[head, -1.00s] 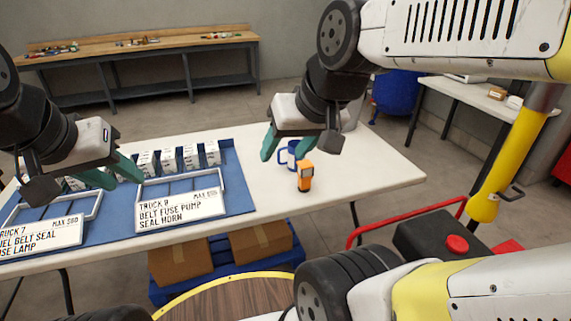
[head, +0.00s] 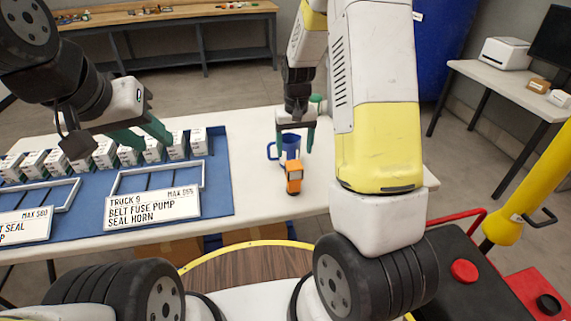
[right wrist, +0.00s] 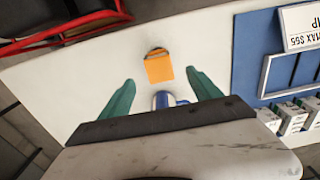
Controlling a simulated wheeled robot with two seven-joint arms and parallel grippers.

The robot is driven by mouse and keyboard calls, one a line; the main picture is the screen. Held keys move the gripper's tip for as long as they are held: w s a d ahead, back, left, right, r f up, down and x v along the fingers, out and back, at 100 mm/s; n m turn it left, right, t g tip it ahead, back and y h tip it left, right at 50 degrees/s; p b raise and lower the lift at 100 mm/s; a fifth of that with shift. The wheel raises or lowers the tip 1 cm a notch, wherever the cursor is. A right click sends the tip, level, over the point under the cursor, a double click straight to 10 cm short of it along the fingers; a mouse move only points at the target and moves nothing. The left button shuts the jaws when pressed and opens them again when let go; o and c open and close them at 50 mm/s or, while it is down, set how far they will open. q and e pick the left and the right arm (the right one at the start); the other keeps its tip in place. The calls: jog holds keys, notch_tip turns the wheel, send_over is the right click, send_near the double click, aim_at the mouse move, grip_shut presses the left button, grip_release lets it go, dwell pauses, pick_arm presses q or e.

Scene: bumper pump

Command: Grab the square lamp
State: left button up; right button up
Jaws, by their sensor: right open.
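An orange block-like object with a grey front (head: 294,178), which may be the square lamp, stands on the white table. In the right wrist view it is an orange square (right wrist: 159,68) beyond the fingertips. My right gripper (head: 295,146) is open above the table, behind the orange object, with its fingers on either side of the blue mug in view. In the right wrist view my right gripper (right wrist: 159,78) has nothing held between its fingers. My left gripper (head: 156,145) appears open and empty above the white boxes at left.
A blue mug (head: 291,148) stands just behind the orange object; its rim shows in the right wrist view (right wrist: 162,100). Several white boxes (head: 104,153) stand on the blue mat (head: 219,190) at left, behind framed trays and a Truck 9 sign (head: 152,208). The table right of the mat is mostly clear.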

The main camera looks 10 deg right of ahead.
aim_at(294, 165)
jog(key=f, duration=0.9)
jog(key=shift+w+f, duration=0.1)
jog(key=shift+w, duration=0.2)
grip_shut()
